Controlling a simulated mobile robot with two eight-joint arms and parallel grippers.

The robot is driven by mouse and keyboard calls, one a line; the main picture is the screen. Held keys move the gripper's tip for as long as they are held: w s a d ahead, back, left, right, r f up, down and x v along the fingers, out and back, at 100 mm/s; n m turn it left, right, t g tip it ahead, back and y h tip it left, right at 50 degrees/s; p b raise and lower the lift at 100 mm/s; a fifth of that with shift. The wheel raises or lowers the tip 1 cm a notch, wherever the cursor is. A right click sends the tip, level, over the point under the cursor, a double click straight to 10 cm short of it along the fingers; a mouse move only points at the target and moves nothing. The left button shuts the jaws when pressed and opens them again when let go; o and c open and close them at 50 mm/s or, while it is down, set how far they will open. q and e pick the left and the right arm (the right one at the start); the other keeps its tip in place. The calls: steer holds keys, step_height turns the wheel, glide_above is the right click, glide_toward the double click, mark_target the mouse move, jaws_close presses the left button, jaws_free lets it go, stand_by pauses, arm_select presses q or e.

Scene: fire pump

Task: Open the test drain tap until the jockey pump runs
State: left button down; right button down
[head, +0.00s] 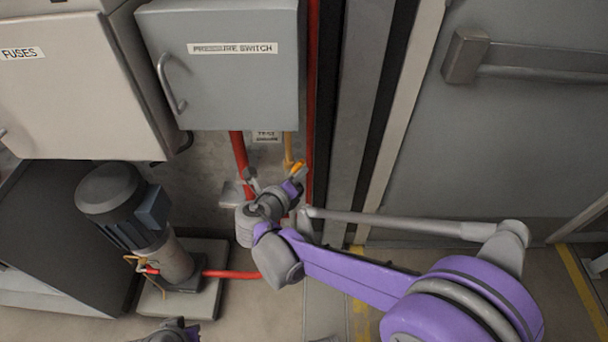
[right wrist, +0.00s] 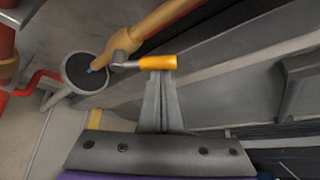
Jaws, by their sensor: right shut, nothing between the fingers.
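The drain tap has an orange lever handle (head: 298,167) on a brass-coloured pipe (head: 288,148) below the pressure switch box. In the right wrist view the orange handle (right wrist: 158,62) lies crosswise at the tips of my right gripper (right wrist: 160,78). My right gripper (head: 296,180) is shut with nothing between its fingers; its tips are at the handle's side, touching or very close. A small blue spot (right wrist: 89,71) shows over the dark mouth of a round grey funnel (right wrist: 75,82); I cannot tell if it is water. My left gripper (head: 178,331) is partly visible at the bottom edge; its jaws are unclear.
The pump with a dark motor (head: 112,200) stands on a plinth at left; I cannot tell whether it runs. The pressure switch box (head: 225,85) and fuses box (head: 75,95) hang above. Red pipes (head: 239,155) run nearby. A grey door (head: 520,130) is at right.

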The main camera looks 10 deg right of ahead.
steer(key=shift+w+a+r, duration=0.15)
steer(key=shift+a+r, duration=0.1)
steer(key=shift+a, duration=0.25)
steer(key=shift+r+p, duration=0.75)
steer(key=shift+r, duration=0.1)
steer(key=shift+d+f, duration=0.1)
